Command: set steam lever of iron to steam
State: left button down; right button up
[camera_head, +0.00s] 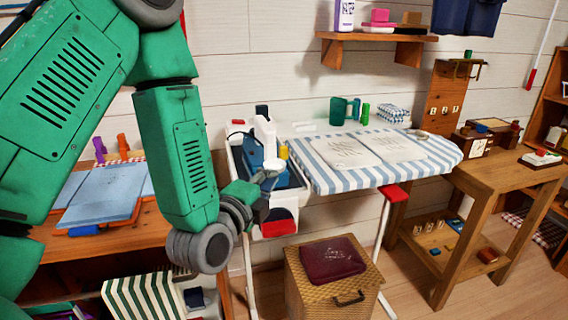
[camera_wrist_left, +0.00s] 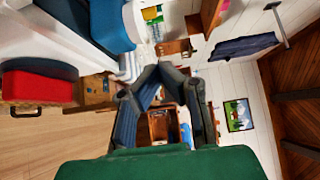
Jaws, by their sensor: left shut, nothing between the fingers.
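A blue object that looks like the iron (camera_head: 252,152) sits in the white tray (camera_head: 238,165) at the left end of the ironing board. White and dark items crowd it, and I cannot make out its steam lever. My left gripper (camera_head: 268,180) is at the tray's front, beside the blue object; I cannot tell whether it touches. In the wrist view my left gripper (camera_wrist_left: 162,70) is shut and empty. A blue and white shape (camera_wrist_left: 100,22), perhaps the iron, shows past its fingers at the upper left. My right gripper is not in view.
The ironing board (camera_head: 320,182) has a striped cover with two pale cloths. A red and dark item (camera_head: 278,224) is at the tray's lower front. A wicker box (camera_head: 300,280) stands below. A wooden table (camera_head: 500,170) is at right, a shelf (camera_head: 375,37) above.

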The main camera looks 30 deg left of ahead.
aim_at(287, 149)
pick_arm(q)
jog(key=w+b, duration=0.1)
jog(key=w, duration=0.1)
jog(key=w+b, duration=0.1)
jog(key=w, duration=0.2)
jog(key=w+b, duration=0.1)
jog(key=w, duration=0.2)
jog(key=shift+w+a, duration=0.25)
jog(key=w+a, duration=0.1)
jog(key=a, duration=0.1)
jog(key=w+a+b, duration=0.1)
jog(key=shift+w+a, duration=0.2)
jog(key=shift+a, duration=0.2)
jog(key=shift+d, duration=0.25)
jog(key=shift+r, duration=0.1)
